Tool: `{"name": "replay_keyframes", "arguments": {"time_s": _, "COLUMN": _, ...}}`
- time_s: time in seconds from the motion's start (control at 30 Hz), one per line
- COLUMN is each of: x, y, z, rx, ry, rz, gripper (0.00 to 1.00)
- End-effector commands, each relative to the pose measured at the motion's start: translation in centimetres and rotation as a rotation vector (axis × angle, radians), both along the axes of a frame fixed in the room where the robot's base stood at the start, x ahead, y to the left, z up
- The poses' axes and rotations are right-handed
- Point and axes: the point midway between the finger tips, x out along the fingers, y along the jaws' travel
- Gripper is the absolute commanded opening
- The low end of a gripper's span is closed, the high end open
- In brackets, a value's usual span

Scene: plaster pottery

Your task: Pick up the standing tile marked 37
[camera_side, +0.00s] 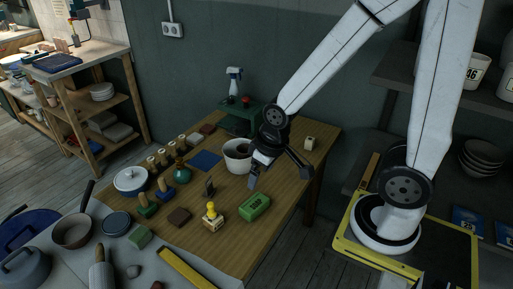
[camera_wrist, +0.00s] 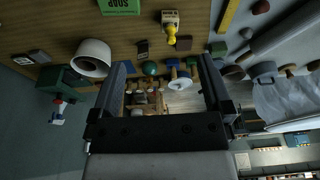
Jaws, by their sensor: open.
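A small dark standing tile (camera_side: 209,188) is upright on the wooden table, between the blue square and the block with a yellow top. It also shows as a small dark plate in the wrist view (camera_wrist: 142,48); I cannot read a number on it in either view. My gripper (camera_side: 281,180) is above the table's right part, to the right of the tile and apart from it. In the wrist view its two fingers (camera_wrist: 160,62) are spread wide with nothing held between them.
A green soap box (camera_side: 255,206) lies right of the tile. A wooden block with a yellow top (camera_side: 212,216) stands just in front of it. A white pot (camera_side: 237,158) is behind, near a blue square (camera_side: 205,160). Several stamps and a green round bottle (camera_side: 182,173) stand left.

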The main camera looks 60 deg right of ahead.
Motion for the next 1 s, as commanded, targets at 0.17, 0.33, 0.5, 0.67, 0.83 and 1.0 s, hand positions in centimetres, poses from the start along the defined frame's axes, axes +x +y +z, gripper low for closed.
{"name": "replay_keyframes", "arguments": {"time_s": 0.17, "x": 0.0, "y": 0.0, "z": 0.0, "rx": 0.000, "ry": 0.000, "rz": 0.000, "gripper": 1.00}}
{"name": "replay_keyframes", "arguments": {"time_s": 0.33, "x": 0.0, "y": 0.0, "z": 0.0, "rx": 0.000, "ry": 0.000, "rz": 0.000, "gripper": 1.00}}
{"name": "replay_keyframes", "arguments": {"time_s": 0.5, "x": 0.1, "y": 0.0, "z": -0.2, "rx": 0.014, "ry": 0.014, "rz": -0.026, "gripper": 1.00}}
{"name": "replay_keyframes", "arguments": {"time_s": 0.67, "x": 0.2, "y": 0.2, "z": -1.0, "rx": 0.064, "ry": 0.060, "rz": -0.114, "gripper": 1.00}}
{"name": "replay_keyframes", "arguments": {"time_s": 0.83, "x": 0.7, "y": 0.8, "z": -2.3, "rx": 0.162, "ry": 0.144, "rz": -0.282, "gripper": 1.00}}
{"name": "replay_keyframes", "arguments": {"time_s": 1.0, "x": 1.5, "y": 1.7, "z": -3.8, "rx": 0.289, "ry": 0.240, "rz": -0.483, "gripper": 1.00}}
